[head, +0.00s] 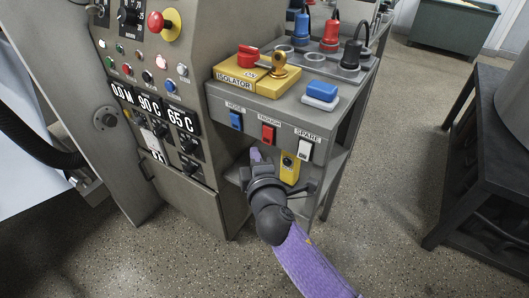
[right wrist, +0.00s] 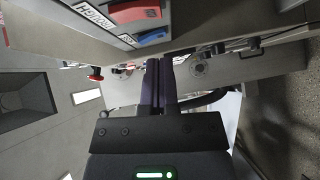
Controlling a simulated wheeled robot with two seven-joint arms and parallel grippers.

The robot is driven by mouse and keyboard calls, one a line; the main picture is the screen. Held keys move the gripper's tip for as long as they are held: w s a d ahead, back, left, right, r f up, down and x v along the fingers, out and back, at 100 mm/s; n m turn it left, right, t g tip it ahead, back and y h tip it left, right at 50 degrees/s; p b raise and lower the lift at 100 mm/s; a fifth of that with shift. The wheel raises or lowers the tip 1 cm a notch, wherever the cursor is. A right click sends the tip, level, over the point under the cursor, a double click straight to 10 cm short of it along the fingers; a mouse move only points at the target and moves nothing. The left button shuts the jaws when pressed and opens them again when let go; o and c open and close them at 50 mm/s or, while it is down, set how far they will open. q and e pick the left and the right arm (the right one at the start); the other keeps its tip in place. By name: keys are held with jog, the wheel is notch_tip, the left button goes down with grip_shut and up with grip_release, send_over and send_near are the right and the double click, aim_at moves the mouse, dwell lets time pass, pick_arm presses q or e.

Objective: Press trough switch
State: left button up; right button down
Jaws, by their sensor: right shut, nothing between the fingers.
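The trough switch (head: 268,134) is a red rocker under its "TROUGH" label on the front of a grey switch box. It sits between a blue switch (head: 236,121) and a white switch (head: 305,150) marked "SPARE". My right gripper (head: 256,155) is shut and empty, its purple fingertips just below and slightly left of the red switch, apart from it. In the right wrist view the shut fingers (right wrist: 158,66) point ahead. The red trough switch (right wrist: 133,11) shows there at the top edge, partly cut off, with the blue switch (right wrist: 151,40) beside it. My left gripper is not in view.
A yellow isolator box (head: 257,80) with a red knob and a blue-and-white block (head: 320,92) sit on top of the switch box. A yellow box (head: 290,167) is below the switches. A control panel (head: 150,100) stands left, a dark stand (head: 485,170) right.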

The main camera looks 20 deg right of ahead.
aim_at(262, 140)
jog(key=d, duration=0.1)
jog(key=w, duration=0.1)
jog(key=d, duration=0.1)
jog(key=shift+w+d+f+b, duration=0.25)
jog(key=shift+w+d+b, duration=0.05)
jog(key=shift+w, duration=0.1)
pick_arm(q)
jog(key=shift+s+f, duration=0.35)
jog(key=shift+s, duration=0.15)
pick_arm(e)
jog(key=shift+d, duration=0.1)
